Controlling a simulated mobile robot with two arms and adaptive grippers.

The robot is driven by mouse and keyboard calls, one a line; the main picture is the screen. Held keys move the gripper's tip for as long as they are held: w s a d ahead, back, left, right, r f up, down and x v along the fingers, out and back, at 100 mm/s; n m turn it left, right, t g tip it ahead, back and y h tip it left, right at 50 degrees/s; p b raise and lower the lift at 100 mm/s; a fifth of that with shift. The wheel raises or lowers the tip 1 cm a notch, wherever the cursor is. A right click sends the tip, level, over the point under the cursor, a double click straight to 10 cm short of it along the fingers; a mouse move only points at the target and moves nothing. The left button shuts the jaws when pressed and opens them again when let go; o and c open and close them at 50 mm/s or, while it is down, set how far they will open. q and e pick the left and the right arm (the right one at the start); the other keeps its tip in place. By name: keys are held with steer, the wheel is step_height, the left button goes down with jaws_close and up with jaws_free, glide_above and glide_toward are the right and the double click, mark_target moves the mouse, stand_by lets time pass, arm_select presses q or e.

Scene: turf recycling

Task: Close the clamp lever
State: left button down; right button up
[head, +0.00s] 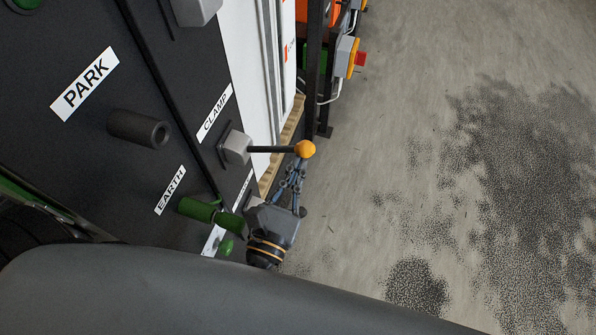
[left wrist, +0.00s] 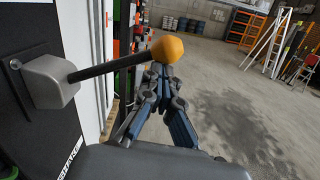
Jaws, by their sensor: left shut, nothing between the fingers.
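The clamp lever is a black rod (head: 270,149) with an orange ball knob (head: 305,149), standing out from a grey block (head: 237,147) beside the CLAMP label (head: 215,113) on the dark panel. In the left wrist view the knob (left wrist: 167,49) is at the upper middle, with the rod (left wrist: 105,67) running left to the grey block (left wrist: 50,82). My left gripper (head: 299,166) is shut and empty, its fingertips right by the knob. In the left wrist view the fingertips (left wrist: 158,72) are just under the knob; I cannot tell whether they touch. My right gripper is not in view.
A dark round knob (head: 140,128) near the PARK label and a green handle (head: 205,211) near the EARTH label stick out of the panel. A red button on a yellow box (head: 355,58) is farther off. The concrete floor (head: 400,150) to the right is clear.

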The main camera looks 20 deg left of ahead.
arm_select(q)
steer(key=shift+a+r+n, duration=0.25)
steer(key=shift+r+n, duration=0.3)
steer(key=shift+r, duration=0.05)
steer(key=shift+a+r+n, duration=0.25)
steer(key=shift+r+n, duration=0.3)
